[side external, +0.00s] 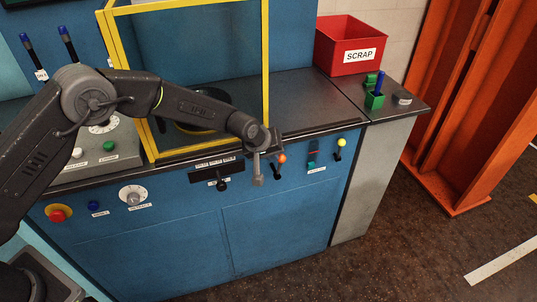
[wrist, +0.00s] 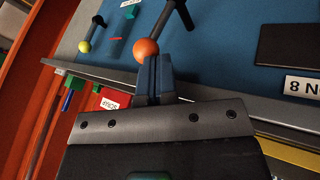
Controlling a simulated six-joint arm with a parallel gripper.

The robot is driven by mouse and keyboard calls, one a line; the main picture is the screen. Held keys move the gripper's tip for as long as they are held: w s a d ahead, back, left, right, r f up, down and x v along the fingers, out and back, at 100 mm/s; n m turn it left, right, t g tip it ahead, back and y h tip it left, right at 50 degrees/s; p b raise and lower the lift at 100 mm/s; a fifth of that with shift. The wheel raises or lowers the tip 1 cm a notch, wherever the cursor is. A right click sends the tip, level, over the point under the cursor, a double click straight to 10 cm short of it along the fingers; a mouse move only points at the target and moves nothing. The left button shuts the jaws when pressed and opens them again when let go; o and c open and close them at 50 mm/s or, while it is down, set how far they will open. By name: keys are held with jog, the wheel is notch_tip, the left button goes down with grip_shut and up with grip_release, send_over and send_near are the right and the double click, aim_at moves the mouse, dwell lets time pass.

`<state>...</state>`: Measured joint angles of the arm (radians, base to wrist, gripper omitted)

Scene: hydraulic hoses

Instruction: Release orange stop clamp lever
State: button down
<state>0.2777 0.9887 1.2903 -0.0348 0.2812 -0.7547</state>
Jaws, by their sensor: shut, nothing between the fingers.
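The orange lever knob (side external: 282,159) sits on a short dark stem on the blue front panel of the machine. In the wrist view the orange knob (wrist: 146,49) is just left of my fingertips, with its dark stem running up and right. My gripper (side external: 258,181) is in front of the panel, just left of the lever in the side view. In the wrist view my gripper (wrist: 157,62) has its fingers together with nothing between them. Whether a finger touches the knob or stem, I cannot tell.
A yellow-knobbed lever (side external: 340,143) and a red and green switch (side external: 312,155) are right of the orange lever. A black-knobbed control (side external: 222,185) is to its left. A yellow-framed guard (side external: 266,70) stands above. A red scrap bin (side external: 350,45) is on the worktop.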

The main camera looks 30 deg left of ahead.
jog(key=shift+w+d, duration=1.1)
jog(key=shift+g+y, duration=0.3)
jog(key=w+d+f, duration=0.1)
jog(key=w+d, duration=0.2)
jog(key=shift+f, duration=0.4)
jog(key=shift+w+d+f, duration=0.1)
jog(key=shift+d, duration=0.05)
jog(key=v, duration=1.3)
jog(key=shift+d+r, duration=0.2)
jog(key=shift+r, duration=0.3)
jog(key=shift+w, duration=0.1)
